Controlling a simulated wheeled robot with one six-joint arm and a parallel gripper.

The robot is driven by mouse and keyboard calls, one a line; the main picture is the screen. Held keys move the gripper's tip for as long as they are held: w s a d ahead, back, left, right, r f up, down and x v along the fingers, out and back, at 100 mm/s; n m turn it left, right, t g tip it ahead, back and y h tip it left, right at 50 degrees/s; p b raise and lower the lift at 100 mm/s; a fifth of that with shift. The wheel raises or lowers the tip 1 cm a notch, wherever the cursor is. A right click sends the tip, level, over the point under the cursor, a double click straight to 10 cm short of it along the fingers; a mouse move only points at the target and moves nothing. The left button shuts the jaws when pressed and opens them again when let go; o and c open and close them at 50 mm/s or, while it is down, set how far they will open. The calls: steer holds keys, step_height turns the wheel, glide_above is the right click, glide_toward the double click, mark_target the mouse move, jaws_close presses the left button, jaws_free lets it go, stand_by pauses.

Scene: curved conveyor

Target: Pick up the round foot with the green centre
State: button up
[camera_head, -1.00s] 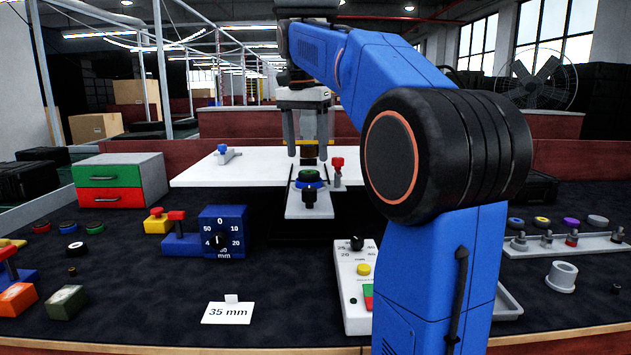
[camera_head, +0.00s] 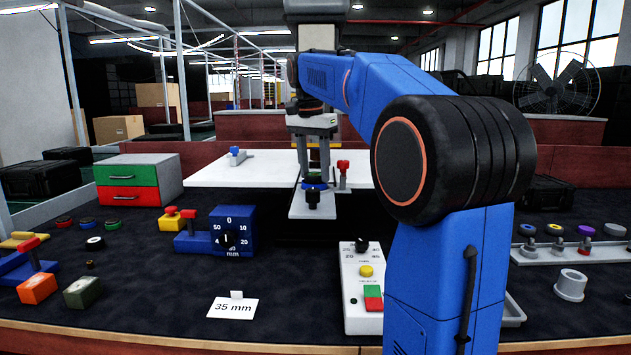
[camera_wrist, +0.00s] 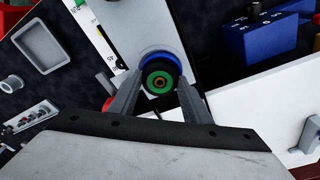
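The round foot with the green centre (camera_wrist: 160,81) is a black ring around green with a small hole, in the wrist view. It sits at a blue ring (camera_wrist: 152,55) on the grey fixture plate (camera_head: 299,207). My gripper (camera_head: 314,174) is down at it in the head view, the foot mostly hidden between the fingers. In the wrist view, the two fingers of my gripper (camera_wrist: 159,82) lie against opposite sides of the foot. They look shut on it; no clear gap shows. The foot is not visibly raised.
A red-topped clamp (camera_head: 343,172) stands just right of the fixture. A blue dial box (camera_head: 235,231) is to the left, and a control box (camera_head: 362,290) with buttons is in front. A white table (camera_head: 390,168) lies behind. Several loose round feet lie at far left.

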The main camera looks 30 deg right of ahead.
jaws_close()
